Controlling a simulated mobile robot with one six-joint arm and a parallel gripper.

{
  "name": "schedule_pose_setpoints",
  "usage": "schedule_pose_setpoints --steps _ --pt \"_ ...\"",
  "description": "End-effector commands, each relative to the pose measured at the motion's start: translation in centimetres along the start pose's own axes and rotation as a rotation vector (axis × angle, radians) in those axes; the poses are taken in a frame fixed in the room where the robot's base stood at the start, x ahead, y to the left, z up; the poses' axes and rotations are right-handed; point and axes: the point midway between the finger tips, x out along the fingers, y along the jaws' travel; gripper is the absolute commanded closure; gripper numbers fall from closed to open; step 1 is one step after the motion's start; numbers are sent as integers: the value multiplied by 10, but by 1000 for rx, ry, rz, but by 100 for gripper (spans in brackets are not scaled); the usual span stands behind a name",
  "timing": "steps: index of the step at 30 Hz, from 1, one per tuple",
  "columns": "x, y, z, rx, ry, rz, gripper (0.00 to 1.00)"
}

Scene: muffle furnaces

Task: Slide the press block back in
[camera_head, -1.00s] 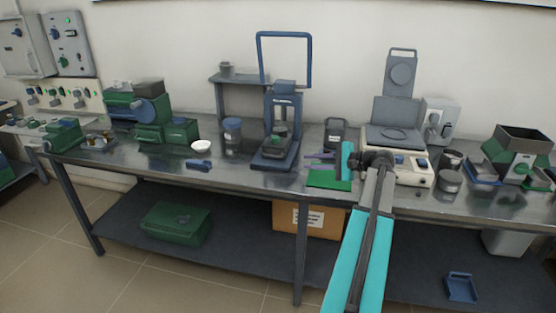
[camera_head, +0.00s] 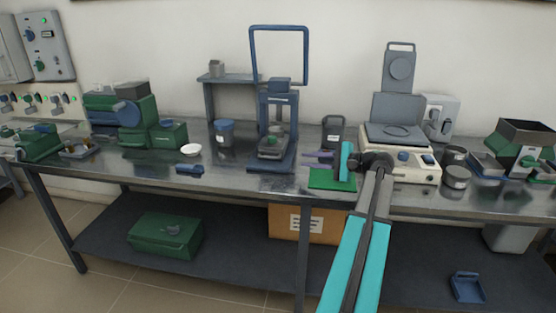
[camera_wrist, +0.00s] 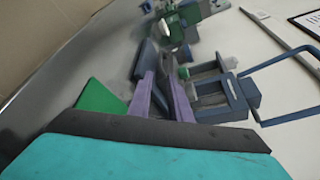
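The blue press (camera_head: 278,105) stands upright on the bench, with a tall blue loop handle above it. A small dark block with some green, which I take as the press block (camera_head: 272,147), sits low at the front of the press. In the wrist view the press (camera_wrist: 222,95) lies right of my fingers, and its block cannot be clearly told apart. My gripper (camera_head: 312,156) is just right of the press, its purple fingers pointing left toward it. In the wrist view my gripper (camera_wrist: 160,78) shows two fingers with a narrow gap and nothing clearly held.
A green mat (camera_head: 328,179) lies below my gripper. A dark container (camera_head: 333,132) stands behind it, and a hotplate-like device (camera_head: 400,160) is to the right. A blue-grey jar (camera_head: 224,132), white dish (camera_head: 190,150) and small blue object (camera_head: 189,169) lie left of the press.

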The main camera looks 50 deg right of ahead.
Motion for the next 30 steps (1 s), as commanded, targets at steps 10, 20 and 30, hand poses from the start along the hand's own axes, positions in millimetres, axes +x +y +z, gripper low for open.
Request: schedule_pose_setpoints --steps 10,20,30 --pt "20 0 -2 1 2 -1 82" --pt "65 0 -3 1 2 -1 82" --pt "112 0 -3 2 3 -1 82"
